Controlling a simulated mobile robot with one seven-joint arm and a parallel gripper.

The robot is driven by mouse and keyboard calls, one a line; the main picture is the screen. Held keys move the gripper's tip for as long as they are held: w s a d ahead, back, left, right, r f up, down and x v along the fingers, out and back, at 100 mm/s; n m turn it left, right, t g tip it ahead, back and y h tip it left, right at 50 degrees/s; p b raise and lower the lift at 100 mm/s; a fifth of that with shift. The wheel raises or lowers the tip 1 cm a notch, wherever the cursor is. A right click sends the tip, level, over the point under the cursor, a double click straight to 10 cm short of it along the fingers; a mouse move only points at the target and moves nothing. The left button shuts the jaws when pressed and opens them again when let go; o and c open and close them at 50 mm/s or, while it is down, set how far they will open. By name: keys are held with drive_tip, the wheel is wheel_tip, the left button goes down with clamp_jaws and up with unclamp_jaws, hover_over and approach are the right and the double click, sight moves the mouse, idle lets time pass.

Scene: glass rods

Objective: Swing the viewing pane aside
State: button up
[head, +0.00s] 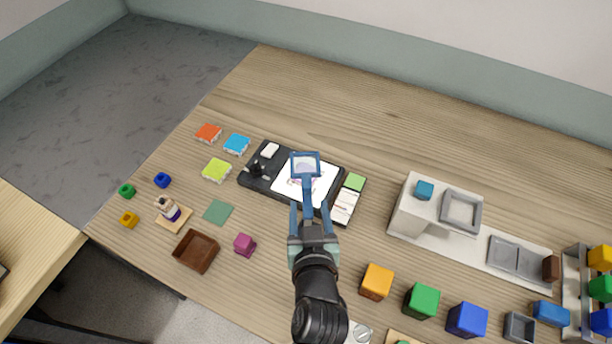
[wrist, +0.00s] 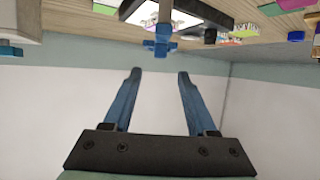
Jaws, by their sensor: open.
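The viewing pane (head: 305,158) looks like a small clear square in a blue frame, above a white sheet (head: 318,187) on a black board (head: 255,183). A blue stem (head: 307,187) runs from the frame toward my gripper (head: 310,208). My gripper is open, its two blue fingers apart, with the stem's near end appearing between or just past the fingertips. In the wrist view a blue cross-shaped piece (wrist: 160,46) shows just beyond and above the empty gap of my gripper (wrist: 160,73). I cannot tell whether a finger touches it.
A notepad (head: 346,206) and green square (head: 355,182) lie right of the board. A grey-white stepped stand (head: 408,215) is farther right. Orange (head: 377,282) and green (head: 422,300) cubes sit front right. A brown tray (head: 187,248) is left. The table behind the board is clear.

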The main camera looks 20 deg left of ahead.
sight(307, 184)
drive_tip(key=x, duration=0.9)
drive_tip(key=shift+w+a+p, duration=0.15)
drive_tip(key=shift+w+p, duration=0.15)
drive_tip(key=shift+w, duration=0.05)
clamp_jaws()
idle(1.0)
